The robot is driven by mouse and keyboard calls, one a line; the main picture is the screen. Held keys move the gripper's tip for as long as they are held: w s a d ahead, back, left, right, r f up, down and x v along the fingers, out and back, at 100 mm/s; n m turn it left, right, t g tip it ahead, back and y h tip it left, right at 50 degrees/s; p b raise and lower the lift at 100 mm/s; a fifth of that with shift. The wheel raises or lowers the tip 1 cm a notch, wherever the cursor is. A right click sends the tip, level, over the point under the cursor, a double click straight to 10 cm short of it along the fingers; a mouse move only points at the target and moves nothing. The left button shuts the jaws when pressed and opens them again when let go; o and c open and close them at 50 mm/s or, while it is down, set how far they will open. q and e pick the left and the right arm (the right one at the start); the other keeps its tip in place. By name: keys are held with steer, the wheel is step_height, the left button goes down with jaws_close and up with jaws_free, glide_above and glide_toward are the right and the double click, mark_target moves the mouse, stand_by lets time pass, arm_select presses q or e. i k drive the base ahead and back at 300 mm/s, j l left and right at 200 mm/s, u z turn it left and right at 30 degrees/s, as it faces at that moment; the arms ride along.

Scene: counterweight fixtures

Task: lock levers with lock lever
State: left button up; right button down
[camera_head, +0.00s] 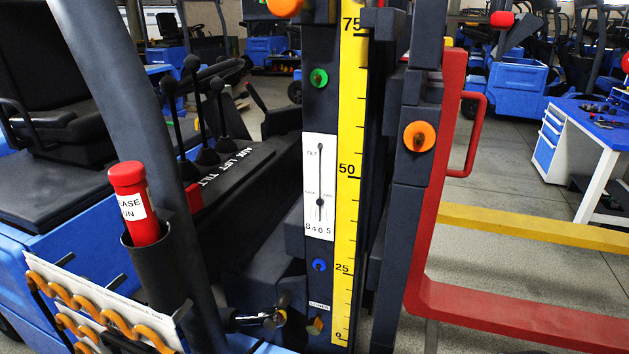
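Three black control levers stand on the forklift's dark console: one at the left (170,95), a middle one (192,75) and one at the right (218,95). White lettering reading AUX, LIFT and TILT (222,168) runs along the console beside their boots. A small red part (194,197) shows beside the console, partly hidden by the dark post; I cannot tell whether it is the lock lever. Neither of my grippers can be made out in this view.
A red tube with a label (137,205) sits in a black holder (165,275) at the left. Orange hooks (110,318) line a white board below. The mast with a yellow scale (348,200) stands centre. A red frame (440,190) is at right, with floor (490,270) beyond.

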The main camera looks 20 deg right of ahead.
mark_target(194, 194)
steer(key=l+u, duration=0.15)
steer(key=l, duration=0.4)
steer(key=k+l+u, duration=0.15)
steer(key=l, duration=0.35)
steer(key=l+u, duration=0.15)
steer(key=l, duration=0.4)
steer(key=l+u, duration=0.25)
steer(key=u, duration=0.25)
steer(key=k+l+u, duration=0.15)
steer(key=u, duration=0.35)
